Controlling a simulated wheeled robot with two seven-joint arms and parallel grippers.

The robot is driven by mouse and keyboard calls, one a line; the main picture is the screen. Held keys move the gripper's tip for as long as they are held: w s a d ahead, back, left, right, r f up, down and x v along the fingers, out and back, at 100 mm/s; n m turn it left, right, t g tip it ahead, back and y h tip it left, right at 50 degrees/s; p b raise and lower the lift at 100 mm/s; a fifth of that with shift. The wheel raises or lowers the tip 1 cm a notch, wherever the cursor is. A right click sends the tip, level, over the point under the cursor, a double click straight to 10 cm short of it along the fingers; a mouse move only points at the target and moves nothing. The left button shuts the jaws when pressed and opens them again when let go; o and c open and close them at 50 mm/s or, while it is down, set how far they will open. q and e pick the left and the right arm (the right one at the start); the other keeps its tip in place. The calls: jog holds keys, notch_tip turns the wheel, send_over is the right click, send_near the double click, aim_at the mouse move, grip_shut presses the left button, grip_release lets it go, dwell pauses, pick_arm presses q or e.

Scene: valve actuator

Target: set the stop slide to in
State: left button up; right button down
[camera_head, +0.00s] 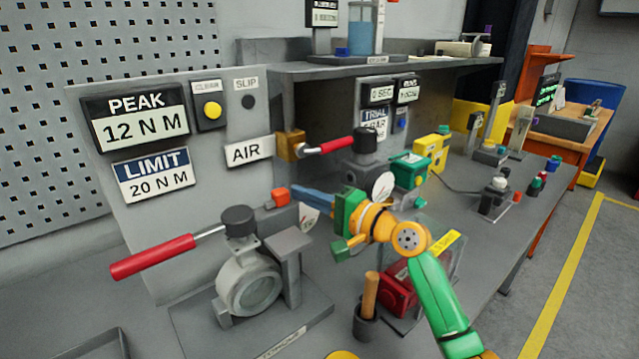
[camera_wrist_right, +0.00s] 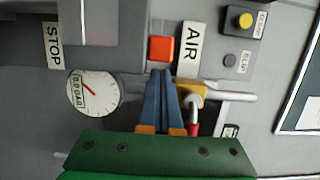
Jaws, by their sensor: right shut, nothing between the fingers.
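The stop slide appears to be the small orange-red block (camera_head: 277,199) on the grey panel, under the AIR label. In the right wrist view the same block (camera_wrist_right: 161,49) lies just beyond my fingertips, with a STOP label (camera_wrist_right: 53,46) off to the left. My right gripper (camera_head: 294,190) reaches in from the right with long blue fingers, shut and empty. Its tips are at or very near the block's right side in the head view; I cannot tell whether they touch. In the wrist view the closed fingertips (camera_wrist_right: 161,72) point at the block. My left gripper is not in view.
A valve (camera_head: 248,283) with a long red handle (camera_head: 152,257) stands at front left. A second red handle (camera_head: 334,145) lies above my right gripper. A round gauge (camera_wrist_right: 94,92) sits beside the fingers.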

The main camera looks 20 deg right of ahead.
aim_at(285, 199)
jog(key=shift+w+a, duration=0.1)
jog(key=shift+a, duration=0.1)
jog(key=a+p, duration=0.1)
jog(key=s+a+p, duration=0.1)
jog(key=shift+a+r+p, duration=0.1)
jog(key=shift+a+p, duration=0.05)
jog(key=shift+p, duration=0.25)
jog(key=shift+s+a, duration=0.1)
jog(key=shift+a, duration=0.05)
